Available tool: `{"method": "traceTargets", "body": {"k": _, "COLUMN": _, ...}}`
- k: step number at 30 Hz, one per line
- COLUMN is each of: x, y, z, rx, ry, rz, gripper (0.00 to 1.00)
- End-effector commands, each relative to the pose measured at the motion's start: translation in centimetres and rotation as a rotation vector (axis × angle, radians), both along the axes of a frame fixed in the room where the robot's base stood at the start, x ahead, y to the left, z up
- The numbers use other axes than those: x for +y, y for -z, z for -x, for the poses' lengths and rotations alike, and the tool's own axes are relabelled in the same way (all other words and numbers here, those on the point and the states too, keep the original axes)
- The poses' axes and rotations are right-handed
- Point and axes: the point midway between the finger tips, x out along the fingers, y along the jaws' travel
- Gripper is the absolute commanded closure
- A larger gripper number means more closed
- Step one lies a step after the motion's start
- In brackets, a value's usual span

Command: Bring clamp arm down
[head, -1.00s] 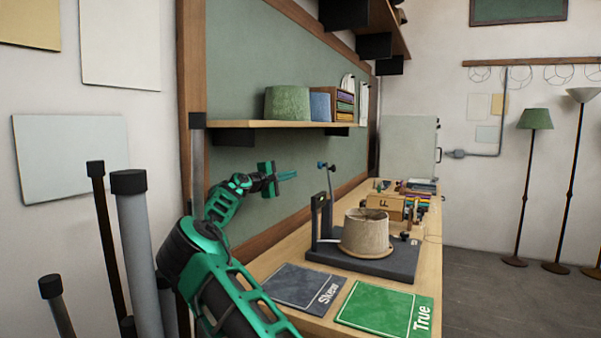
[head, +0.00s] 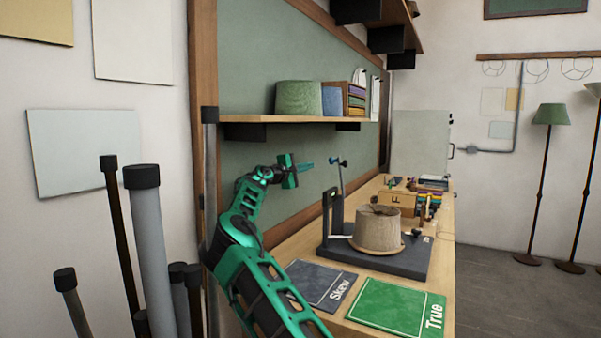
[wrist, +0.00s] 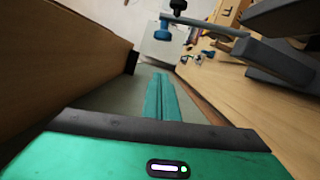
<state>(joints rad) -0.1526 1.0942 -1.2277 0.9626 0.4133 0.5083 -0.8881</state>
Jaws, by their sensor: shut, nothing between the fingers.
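The clamp arm (head: 341,181) stands raised, nearly upright, at the back of a dark fixture base (head: 402,264), with a blue and black tip at its top. In the wrist view the clamp arm (wrist: 205,29) crosses the upper right, with its blue pad (wrist: 162,30) and black knob. A beige lampshade (head: 377,230) sits on the base beside a dark upright post. My gripper (head: 312,164) is shut and empty, just left of the clamp tip in the head view, and appears apart from it. Its teal fingers (wrist: 160,98) lie together in the wrist view.
A wall shelf (head: 290,119) with a green shade and a book rack hangs above my gripper. A grey Skew mat (head: 318,285) and a green True mat (head: 390,305) lie at the bench front. A wooden box marked F (head: 397,199) stands behind the fixture.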

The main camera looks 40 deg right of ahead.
Motion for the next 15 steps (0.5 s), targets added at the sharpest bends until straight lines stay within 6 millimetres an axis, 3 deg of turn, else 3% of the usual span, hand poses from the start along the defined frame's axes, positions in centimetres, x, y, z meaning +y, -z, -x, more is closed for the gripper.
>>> {"method": "traceTargets", "body": {"k": 11, "x": -3.6, "y": -0.2, "z": -0.7, "rx": 0.0, "ry": 0.0, "rz": 0.001, "gripper": 1.0}}
{"method": "traceTargets", "body": {"k": 15, "x": -3.9, "y": -0.3, "z": 0.2, "rx": -0.001, "ry": 0.001, "rz": -0.002, "gripper": 1.0}}
